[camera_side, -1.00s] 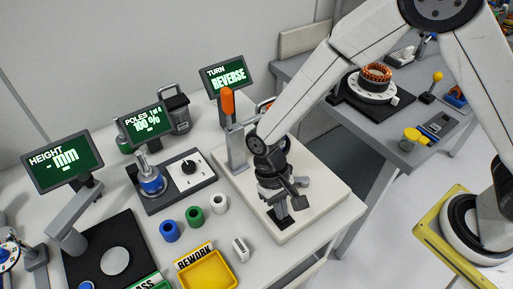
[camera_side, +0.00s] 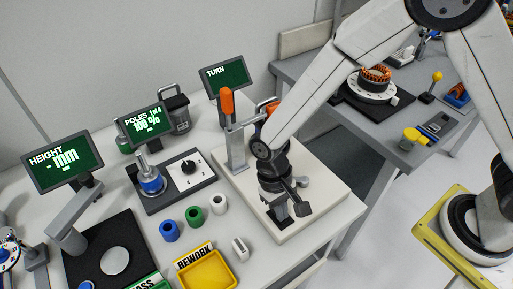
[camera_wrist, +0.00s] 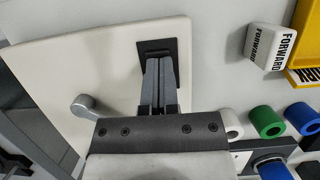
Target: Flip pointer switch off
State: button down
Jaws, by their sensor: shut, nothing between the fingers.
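My gripper (camera_side: 281,212) is shut and empty, pointing down at a black square plate (camera_wrist: 153,46) on the white base plate (camera_wrist: 107,66).
A clamp with an orange handle (camera_side: 227,103) stands on the base plate. A grey lever (camera_wrist: 87,104) is left of the fingers. A black knob (camera_side: 189,167) sits on the POLES station. Blue, green and white rings (camera_side: 195,217), a FORWARD block (camera_wrist: 262,43) and a yellow bin (camera_side: 207,273) are nearby.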

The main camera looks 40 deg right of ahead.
jog(key=shift+w+d+f, duration=0.1)
jog(key=shift+w+f, duration=0.15)
jog(key=shift+w, duration=0.6)
jog(key=shift+r, duration=0.15)
jog(key=shift+w+r, duration=0.15)
jog(key=v, duration=1.3)
jog(key=shift+w+r, duration=0.25)
jog(key=shift+w, duration=0.1)
jog(key=shift+s+r+g, duration=0.15)
jog(key=shift+s+g, duration=0.25)
jog(key=shift+s, duration=0.15)
